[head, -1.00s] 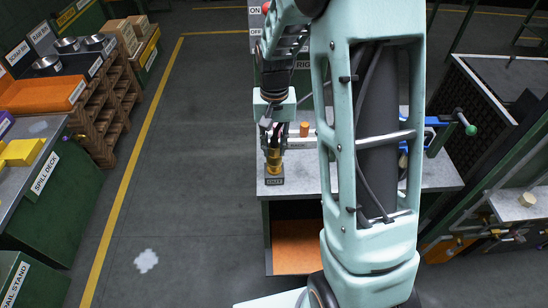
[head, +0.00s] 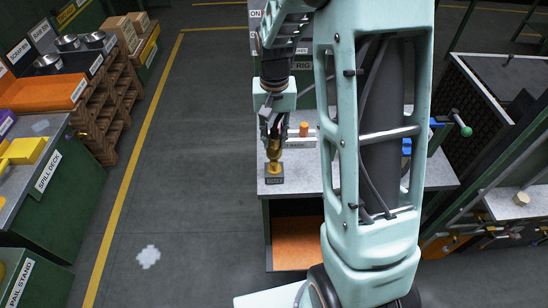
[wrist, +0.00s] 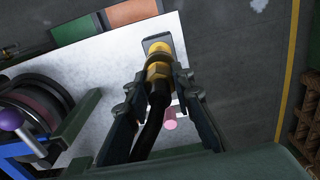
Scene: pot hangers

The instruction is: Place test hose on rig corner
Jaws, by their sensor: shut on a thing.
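My gripper (wrist: 160,80) is shut on the brass end fitting (wrist: 158,71) of the test hose, one finger on each side of it. The black hose (wrist: 152,118) runs from the fitting back between the fingers. In the head view my gripper (head: 271,130) points down at the left front corner of the grey bench (head: 310,180). The brass fitting (head: 273,150) is directly above a small dark labelled block (head: 274,179) on that corner. In the wrist view a yellow round part (wrist: 159,48) shows just beyond the fitting, over the dark plate (wrist: 155,39). I cannot tell whether fitting and block touch.
An orange cylinder (head: 303,130) stands on the bench behind and right of my gripper. A hose reel (wrist: 35,115) with a purple knob (wrist: 10,120) is left in the wrist view. My arm hides much of the bench. Open floor (head: 190,150) lies left of it.

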